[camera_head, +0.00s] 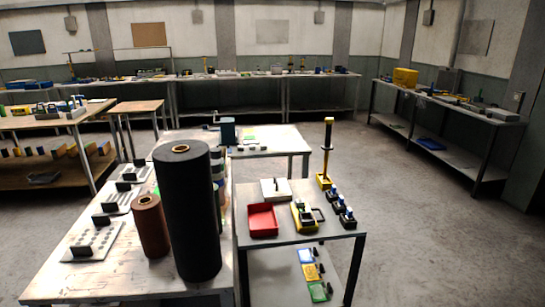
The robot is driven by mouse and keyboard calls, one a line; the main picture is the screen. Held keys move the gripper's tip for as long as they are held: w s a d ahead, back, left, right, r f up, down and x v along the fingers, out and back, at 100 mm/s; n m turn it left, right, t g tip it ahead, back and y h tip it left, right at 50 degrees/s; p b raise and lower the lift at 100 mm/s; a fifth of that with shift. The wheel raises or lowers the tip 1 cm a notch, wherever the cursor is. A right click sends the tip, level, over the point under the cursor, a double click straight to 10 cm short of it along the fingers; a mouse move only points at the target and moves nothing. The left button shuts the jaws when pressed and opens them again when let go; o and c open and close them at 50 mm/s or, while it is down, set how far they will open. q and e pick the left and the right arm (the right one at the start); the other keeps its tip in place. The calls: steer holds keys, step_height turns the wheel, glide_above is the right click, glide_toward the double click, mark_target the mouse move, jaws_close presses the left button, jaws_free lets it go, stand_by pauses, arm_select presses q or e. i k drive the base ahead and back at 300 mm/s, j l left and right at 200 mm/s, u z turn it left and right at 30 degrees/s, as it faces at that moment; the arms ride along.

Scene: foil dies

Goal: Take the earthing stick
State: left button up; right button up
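A tall upright stick (327,150) stands at the back edge of the small grey table. Neither of my grippers is in view.
The small grey table (285,240) also holds a red tray (263,220), a white box (276,189) and several yellow and black items. A large black roll (187,215) and a brown roll (151,228) stand on the left table. Open floor (420,240) lies to the right.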

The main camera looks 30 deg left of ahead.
mark_target(327, 146)
steer(key=u, duration=0.65)
steer(key=i+l, duration=0.3)
steer(key=i, duration=0.2)
steer(key=i+l+z, duration=0.1)
steer(key=i+l, duration=0.15)
steer(key=i, duration=0.3)
